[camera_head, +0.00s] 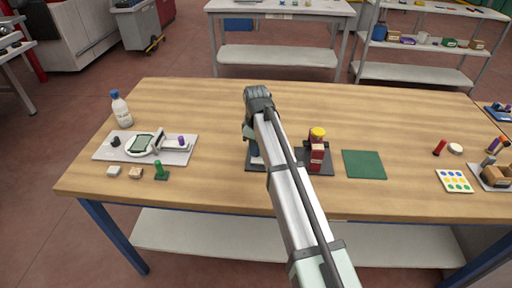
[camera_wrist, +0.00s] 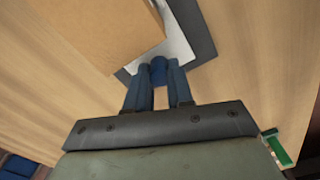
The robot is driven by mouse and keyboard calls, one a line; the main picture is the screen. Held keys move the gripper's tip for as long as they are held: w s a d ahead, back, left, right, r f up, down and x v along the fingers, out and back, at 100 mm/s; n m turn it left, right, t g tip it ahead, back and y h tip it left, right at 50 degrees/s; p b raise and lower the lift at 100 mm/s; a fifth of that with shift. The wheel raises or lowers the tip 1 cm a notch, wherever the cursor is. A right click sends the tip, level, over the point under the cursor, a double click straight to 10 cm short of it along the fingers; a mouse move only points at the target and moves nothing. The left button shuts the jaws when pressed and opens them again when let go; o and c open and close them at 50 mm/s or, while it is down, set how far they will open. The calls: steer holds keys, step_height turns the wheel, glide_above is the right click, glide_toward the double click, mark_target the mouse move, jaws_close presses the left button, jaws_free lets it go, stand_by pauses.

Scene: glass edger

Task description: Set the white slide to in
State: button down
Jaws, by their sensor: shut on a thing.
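In the wrist view, my gripper (camera_wrist: 160,72) is shut on a small blue piece (camera_wrist: 159,71) between its two blue fingers. A white flat part (camera_wrist: 178,40), which looks like the white slide, lies at the fingertips and partly under a large tan block (camera_wrist: 95,30). I cannot tell how the blue piece joins it. In the head view my arm covers the middle of the fixture, and the fingertips and most of the slide are hidden. A small white patch (camera_head: 256,159) shows left of the arm on the dark base (camera_head: 255,168).
A red block with a yellow top (camera_head: 317,148) stands just right of my arm. A green mat (camera_head: 364,165) lies farther right. At left are a grey board (camera_head: 108,152), a bottle (camera_head: 121,110) and a green piece (camera_head: 161,171). The table's back is clear.

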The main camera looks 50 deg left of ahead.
stand_by(0.3)
steer(key=w+d, duration=0.9)
steer(key=c, duration=1.3)
jaws_free()
steer(key=shift+w+d, duration=0.1)
steer(key=o, duration=0.3)
step_height(320, 180, up, 14)
